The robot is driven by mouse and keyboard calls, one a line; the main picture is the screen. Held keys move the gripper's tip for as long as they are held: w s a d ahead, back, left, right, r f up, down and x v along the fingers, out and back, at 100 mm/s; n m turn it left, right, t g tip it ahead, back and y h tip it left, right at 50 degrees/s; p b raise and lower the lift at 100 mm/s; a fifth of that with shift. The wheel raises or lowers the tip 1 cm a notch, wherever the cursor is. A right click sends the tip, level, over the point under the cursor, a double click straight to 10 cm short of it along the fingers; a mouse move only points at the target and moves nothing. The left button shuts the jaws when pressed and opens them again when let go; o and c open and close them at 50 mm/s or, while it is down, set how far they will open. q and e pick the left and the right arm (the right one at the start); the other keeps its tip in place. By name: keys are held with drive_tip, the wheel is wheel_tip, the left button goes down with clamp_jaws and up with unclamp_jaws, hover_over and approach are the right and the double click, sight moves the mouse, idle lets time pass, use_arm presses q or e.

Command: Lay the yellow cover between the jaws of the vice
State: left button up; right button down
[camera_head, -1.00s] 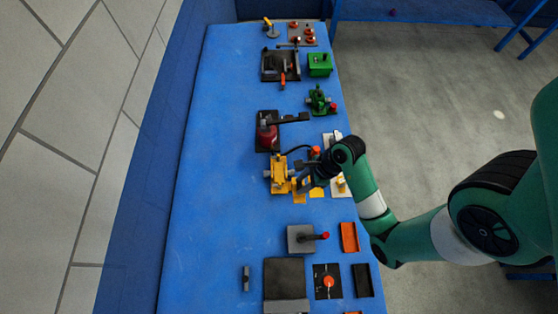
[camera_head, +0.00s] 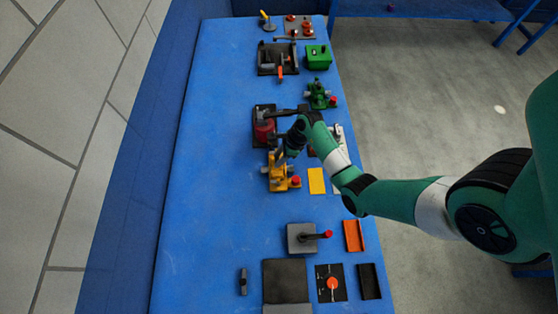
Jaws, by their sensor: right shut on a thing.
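A yellow vice (camera_head: 277,184) stands on the blue table (camera_head: 215,200), near the table's middle. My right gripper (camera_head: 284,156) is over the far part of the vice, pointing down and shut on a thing. What it holds looks to be the yellow cover, but it blends with the yellow vice and is mostly hidden by the gripper and wrist. I cannot tell whether it lies between the jaws or above them. A flat yellow plate (camera_head: 317,181) lies on the table just right of the vice. My left gripper is not in view.
A dark red device (camera_head: 264,130) on a black base stands just beyond the vice. A green device (camera_head: 319,97) is further back. A grey box with a lever (camera_head: 302,238) and an orange tray (camera_head: 353,236) are nearer. The table's left side is clear.

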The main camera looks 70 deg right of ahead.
drive_tip(key=shift+s+a+f, duration=0.1)
drive_tip(key=shift+f, duration=0.55)
drive_tip(key=shift+f, duration=0.15)
drive_tip(key=c, duration=0.5)
unclamp_jaws()
